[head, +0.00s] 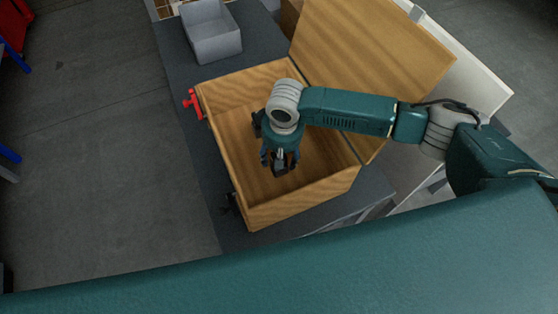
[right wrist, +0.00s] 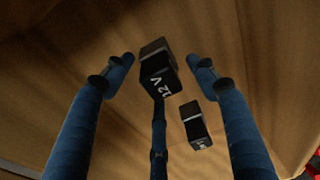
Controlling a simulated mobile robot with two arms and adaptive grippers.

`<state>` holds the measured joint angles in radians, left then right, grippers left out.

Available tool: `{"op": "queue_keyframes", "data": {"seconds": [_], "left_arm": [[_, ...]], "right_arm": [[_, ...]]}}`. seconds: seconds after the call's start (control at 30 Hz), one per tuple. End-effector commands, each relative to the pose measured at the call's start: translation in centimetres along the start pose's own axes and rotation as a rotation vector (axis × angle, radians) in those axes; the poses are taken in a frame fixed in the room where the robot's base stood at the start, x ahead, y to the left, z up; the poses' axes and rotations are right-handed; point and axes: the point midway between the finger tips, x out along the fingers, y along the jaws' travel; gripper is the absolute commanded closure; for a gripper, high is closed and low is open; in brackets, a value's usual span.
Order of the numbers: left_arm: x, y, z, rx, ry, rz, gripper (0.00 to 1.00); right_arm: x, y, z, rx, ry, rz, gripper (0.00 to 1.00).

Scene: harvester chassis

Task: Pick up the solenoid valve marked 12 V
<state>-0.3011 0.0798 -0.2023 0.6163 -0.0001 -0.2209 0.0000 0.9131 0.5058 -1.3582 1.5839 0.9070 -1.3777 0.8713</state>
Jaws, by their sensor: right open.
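The solenoid valve marked 12 V (right wrist: 157,68) is a small black block with a grey end and white lettering. In the right wrist view it shows between the fingertips of my right gripper (right wrist: 162,62). The fingers are spread and I see no clear contact with the valve. In the head view my right gripper (head: 280,163) points down inside the open wooden box (head: 228,158) and hides the valve. A second black and grey block (right wrist: 194,124) lies apart to the right, its marking unreadable. My left gripper is not in view.
The box's wooden walls surround my right gripper, and its lid (head: 375,50) stands open behind. A red part (head: 193,102) sticks out at the box's left side. A grey bin (head: 211,35) stands behind on the dark table top (head: 173,58).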

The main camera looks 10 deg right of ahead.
Motion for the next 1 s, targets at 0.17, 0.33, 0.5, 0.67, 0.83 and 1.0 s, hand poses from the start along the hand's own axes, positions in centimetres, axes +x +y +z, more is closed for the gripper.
{"op": "queue_keyframes", "data": {"seconds": [0.17,0.33,0.5,0.67,0.83,1.0], "left_arm": [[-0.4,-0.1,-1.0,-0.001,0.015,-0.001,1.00],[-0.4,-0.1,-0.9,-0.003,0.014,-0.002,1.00],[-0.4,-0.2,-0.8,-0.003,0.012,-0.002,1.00],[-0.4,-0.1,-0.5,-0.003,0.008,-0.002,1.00],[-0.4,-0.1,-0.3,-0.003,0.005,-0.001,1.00],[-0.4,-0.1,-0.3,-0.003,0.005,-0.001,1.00]], "right_arm": [[2.0,-0.1,0.1,0.000,-0.001,-0.001,0.42],[2.4,-0.1,0.1,0.000,0.000,-0.001,0.42],[2.4,-0.1,0.0,0.000,0.000,-0.001,0.56],[2.4,-0.1,0.0,0.000,0.001,-0.001,0.88],[2.3,-0.1,0.0,0.000,0.001,-0.001,1.00],[2.3,-0.1,0.0,-0.001,0.001,-0.002,1.00]]}}
